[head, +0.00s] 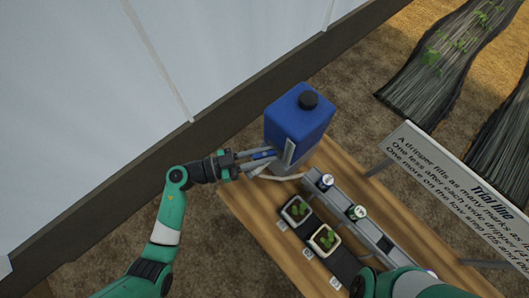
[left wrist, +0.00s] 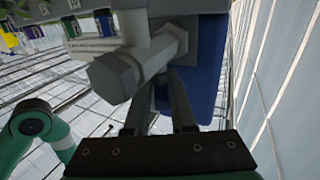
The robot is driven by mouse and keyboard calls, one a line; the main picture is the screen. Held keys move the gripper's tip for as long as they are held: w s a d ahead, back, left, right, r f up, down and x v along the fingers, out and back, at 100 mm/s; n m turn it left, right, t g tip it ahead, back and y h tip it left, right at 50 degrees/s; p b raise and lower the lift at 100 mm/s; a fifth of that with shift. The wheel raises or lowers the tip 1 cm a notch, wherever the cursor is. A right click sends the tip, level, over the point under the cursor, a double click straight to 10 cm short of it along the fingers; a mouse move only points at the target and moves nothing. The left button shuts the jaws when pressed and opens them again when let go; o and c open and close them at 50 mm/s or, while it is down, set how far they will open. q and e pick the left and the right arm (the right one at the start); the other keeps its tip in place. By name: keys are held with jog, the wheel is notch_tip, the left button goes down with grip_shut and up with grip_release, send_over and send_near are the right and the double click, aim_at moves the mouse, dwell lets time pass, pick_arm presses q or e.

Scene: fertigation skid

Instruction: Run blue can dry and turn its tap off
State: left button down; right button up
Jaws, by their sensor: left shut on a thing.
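The blue can (head: 296,118) with a black cap (head: 309,99) stands upright at the back end of the wooden bench. A sight strip (head: 289,151) runs down its front, but I cannot read a level. My left gripper (head: 259,162) is at the can's lower left side, shut on the blue tap handle (head: 263,155). In the left wrist view the fingers (left wrist: 162,105) reach up beside the grey tap body (left wrist: 118,76), with the blue can (left wrist: 206,65) behind; the gripped part is mostly hidden there. My right gripper is out of view; only part of its arm shows at lower right.
A pale hose runs from the can towards a grey rail (head: 345,212) with round marked dials. Two white pots with green plants (head: 296,210) (head: 325,239) sit on a dark strip beside it. A sign (head: 455,185) stands at right. A white wall rises behind at left.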

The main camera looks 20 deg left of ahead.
pick_arm(q)
jog(key=shift+r+p, duration=0.15)
jog(key=shift+p, duration=0.2)
jog(key=n+t+y+p, duration=0.1)
jog(key=p, duration=0.1)
jog(key=n+t+y+p, duration=0.1)
jog(key=p, duration=0.2)
jog(key=shift+s+d+r+n+t+y, duration=0.1)
jog(key=shift+d+r+n+t+y, duration=0.05)
jog(key=shift+r+n+t+y, duration=0.2)
jog(key=shift+f+n+t+y+p, duration=0.15)
jog(key=shift+n+t+y+p, duration=0.2)
jog(key=shift+y+p, duration=0.25)
jog(key=shift+f+n+t+y, duration=0.35)
jog(key=shift+n+t+y, duration=0.3)
jog(key=shift+y, duration=0.4)
jog(key=c, duration=0.8)
grip_release()
jog(key=shift+c, duration=0.2)
jog(key=shift+a, duration=0.2)
